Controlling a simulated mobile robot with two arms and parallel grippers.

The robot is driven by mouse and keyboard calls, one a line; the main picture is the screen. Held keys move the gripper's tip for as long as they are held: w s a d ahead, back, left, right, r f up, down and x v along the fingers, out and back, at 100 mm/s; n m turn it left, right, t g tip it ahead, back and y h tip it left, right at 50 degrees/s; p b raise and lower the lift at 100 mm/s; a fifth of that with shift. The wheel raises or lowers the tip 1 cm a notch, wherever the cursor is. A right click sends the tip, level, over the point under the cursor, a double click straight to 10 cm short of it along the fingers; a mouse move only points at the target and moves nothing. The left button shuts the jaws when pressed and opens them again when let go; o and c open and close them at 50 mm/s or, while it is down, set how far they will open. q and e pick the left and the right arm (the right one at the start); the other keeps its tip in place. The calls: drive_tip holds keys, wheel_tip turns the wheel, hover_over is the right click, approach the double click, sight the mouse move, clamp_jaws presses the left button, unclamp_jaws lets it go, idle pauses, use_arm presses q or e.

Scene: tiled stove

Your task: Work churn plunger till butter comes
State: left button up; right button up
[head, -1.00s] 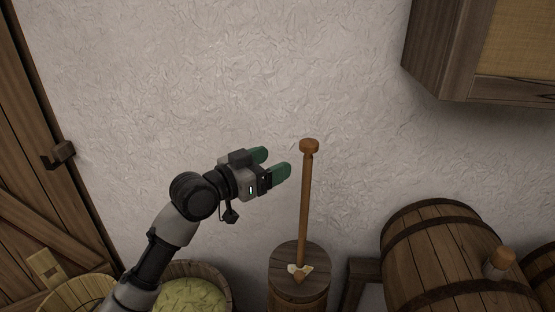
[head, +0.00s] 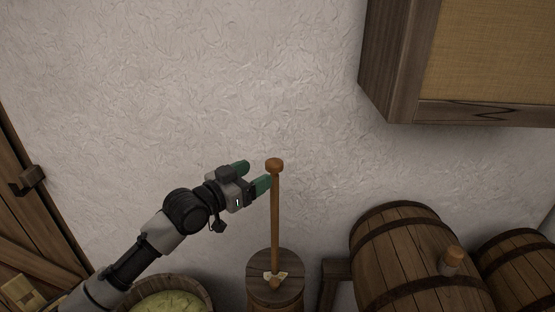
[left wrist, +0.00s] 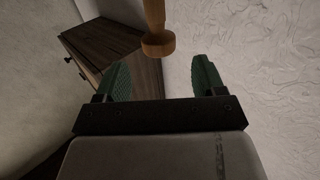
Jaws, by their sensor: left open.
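The churn (head: 262,298) is a wooden tub with a lid, standing at the bottom middle of the head view. Its plunger (head: 275,222) rises upright from the lid, a long wooden staff with a round knob on top. Pale butter-coloured bits lie around the staff on the lid. My left gripper (head: 254,176) is open and empty, with green fingers, just left of the staff's upper end below the knob. In the left wrist view the plunger knob (left wrist: 158,44) shows beyond and between the open fingertips. My right gripper is not in view.
A large barrel (head: 408,250) lies on a wooden stand right of the churn, with another barrel (head: 520,268) beside it. A wall cabinet (head: 385,70) hangs at upper right. A tub of greenish contents (head: 207,292) stands left of the churn.

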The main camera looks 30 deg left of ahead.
use_arm(q)
drive_tip(key=p, duration=0.2)
hover_over(274, 207)
drive_tip(key=w, duration=0.1)
drive_tip(key=shift+a, duration=0.2)
drive_tip(key=c, duration=1.3)
drive_tip(key=shift+o, duration=0.2)
wheel_tip(274, 207, down, 13)
drive_tip(key=b, duration=0.9)
drive_tip(key=shift+r+b, duration=0.1)
drive_tip(key=shift+b, duration=0.2)
drive_tip(key=shift+f, duration=0.4)
drive_tip(key=o, duration=1.3)
drive_tip(key=shift+c, duration=0.2)
